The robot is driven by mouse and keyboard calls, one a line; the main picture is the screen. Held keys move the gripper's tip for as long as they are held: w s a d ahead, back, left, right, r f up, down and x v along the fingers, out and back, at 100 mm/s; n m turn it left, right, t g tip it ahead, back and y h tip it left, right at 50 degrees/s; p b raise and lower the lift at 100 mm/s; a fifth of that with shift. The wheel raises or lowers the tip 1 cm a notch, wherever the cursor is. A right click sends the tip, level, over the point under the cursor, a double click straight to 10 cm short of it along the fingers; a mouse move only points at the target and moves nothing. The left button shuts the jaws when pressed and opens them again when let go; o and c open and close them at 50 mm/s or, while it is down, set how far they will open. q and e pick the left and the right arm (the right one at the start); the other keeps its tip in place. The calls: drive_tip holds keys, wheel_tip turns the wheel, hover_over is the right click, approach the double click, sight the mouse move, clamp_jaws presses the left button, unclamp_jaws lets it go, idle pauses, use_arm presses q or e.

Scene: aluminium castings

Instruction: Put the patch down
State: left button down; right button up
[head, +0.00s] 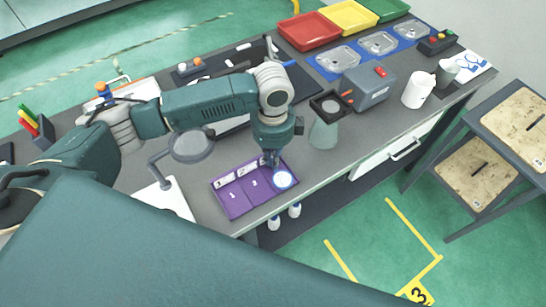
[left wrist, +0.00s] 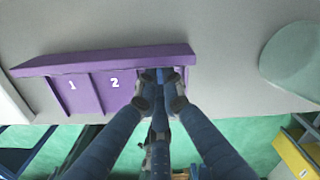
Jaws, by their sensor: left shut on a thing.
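A purple tray (head: 232,208) lies near the front edge of the bench, with compartments marked 1 and 2 at its left and middle; it also shows in the left wrist view (left wrist: 120,58). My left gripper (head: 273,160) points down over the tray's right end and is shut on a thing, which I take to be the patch. The fingertips (left wrist: 161,92) hide most of it in the left wrist view. A pale round spot with a bluish rim (head: 283,180) shows just below the fingers; I cannot tell whether it touches the tray floor. My right gripper is not in view.
A pale green vessel with a dark square top (head: 324,132) stands right of the tray. A grey box with a red button (head: 369,86) is beyond it. A round magnifier on an arm (head: 192,146) stands to the left. Bare bench lies between tray and vessel.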

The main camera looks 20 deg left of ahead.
use_arm(q)
drive_tip(key=shift+f, duration=0.1)
drive_tip(key=c, duration=2.2)
unclamp_jaws()
drive_tip(key=shift+f, duration=0.1)
wheel_tip(320, 180, up, 12)
drive_tip(key=shift+r+b, duration=0.2)
drive_tip(key=shift+b, duration=0.95)
